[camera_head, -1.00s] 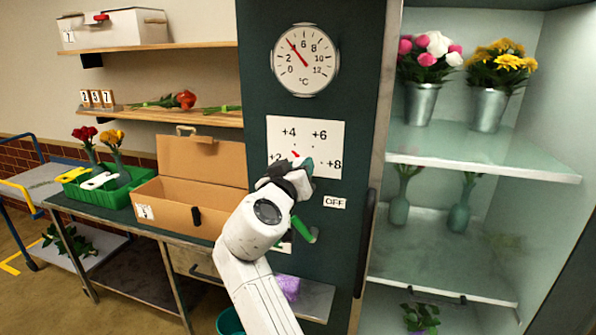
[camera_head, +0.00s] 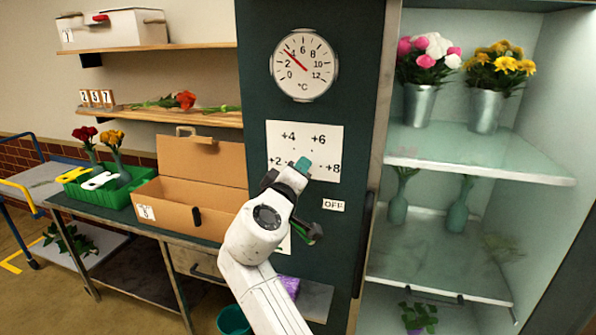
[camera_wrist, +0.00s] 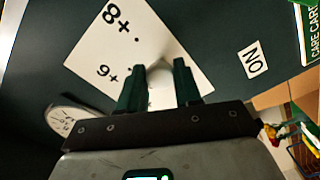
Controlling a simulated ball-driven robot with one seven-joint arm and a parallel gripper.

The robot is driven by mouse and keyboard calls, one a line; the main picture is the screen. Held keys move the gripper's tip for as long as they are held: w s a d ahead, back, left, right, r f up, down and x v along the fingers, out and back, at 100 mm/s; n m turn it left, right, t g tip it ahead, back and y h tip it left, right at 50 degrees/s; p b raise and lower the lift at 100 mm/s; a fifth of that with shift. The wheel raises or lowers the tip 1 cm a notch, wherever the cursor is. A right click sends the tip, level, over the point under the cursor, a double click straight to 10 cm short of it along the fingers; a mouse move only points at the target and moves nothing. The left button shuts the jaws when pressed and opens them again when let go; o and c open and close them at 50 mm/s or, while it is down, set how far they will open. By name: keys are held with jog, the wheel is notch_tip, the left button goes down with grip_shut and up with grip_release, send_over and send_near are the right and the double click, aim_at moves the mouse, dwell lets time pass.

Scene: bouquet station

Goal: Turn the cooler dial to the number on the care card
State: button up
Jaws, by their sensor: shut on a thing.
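A white dial plate (camera_head: 325,135) on the dark green cooler panel is marked +2, +4, +6 and +8. My gripper (camera_head: 300,168) reaches up to its lower middle and covers the dial. In the wrist view my green fingers (camera_wrist: 158,88) are closed around a pale knob (camera_wrist: 160,72), mostly hidden between them. The dial's pointer is hidden. A round thermometer (camera_head: 304,85) above has its red needle near 4, towards 2. The care card (camera_wrist: 312,30) is partly visible at the wrist view's top right corner; its number is not visible.
A small label (camera_head: 333,205) sits below the plate at the right. The cooler's shelves (camera_head: 480,155) with flower buckets stand open at the right. At the left are an open cardboard box (camera_head: 192,205) and a green tray (camera_head: 115,195) on a bench.

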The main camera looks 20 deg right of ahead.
jog(key=shift+a, duration=0.1)
dwell(0.4)
jog(key=o, duration=1)
jog(key=shift+o, duration=0.2)
jog(key=b+v, duration=0.2)
jog(key=v, duration=0.8)
jog(key=shift+s+a+b, duration=0.2)
jog(key=shift+s+b, duration=0.15)
